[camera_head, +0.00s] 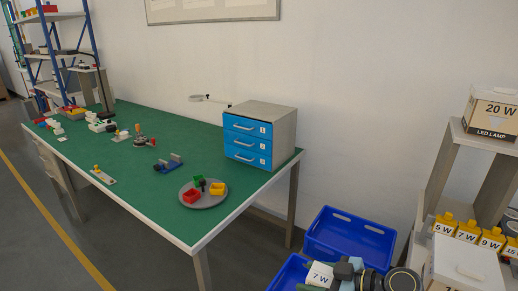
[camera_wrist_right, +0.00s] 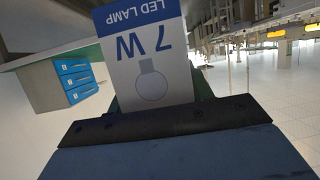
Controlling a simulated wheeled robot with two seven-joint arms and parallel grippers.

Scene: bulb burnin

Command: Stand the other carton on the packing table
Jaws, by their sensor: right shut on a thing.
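A white carton with a blue band, marked 7 W LED LAMP (camera_wrist_right: 150,65), is held in my right gripper (camera_head: 336,273). In the head view this carton (camera_head: 319,275) shows at the bottom edge, in front of a blue crate. Another carton, marked 20 W LED LAMP (camera_head: 491,112), stands on top of the shelf unit at the right. A green-topped table (camera_head: 130,178) fills the left and middle; I cannot tell if it is the packing table. My left gripper is not in view.
A blue-fronted drawer unit (camera_head: 248,140) stands on the table's right end. A round grey tray (camera_head: 211,201) with small coloured bins is before it. Blue crates (camera_head: 345,240) lie below right.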

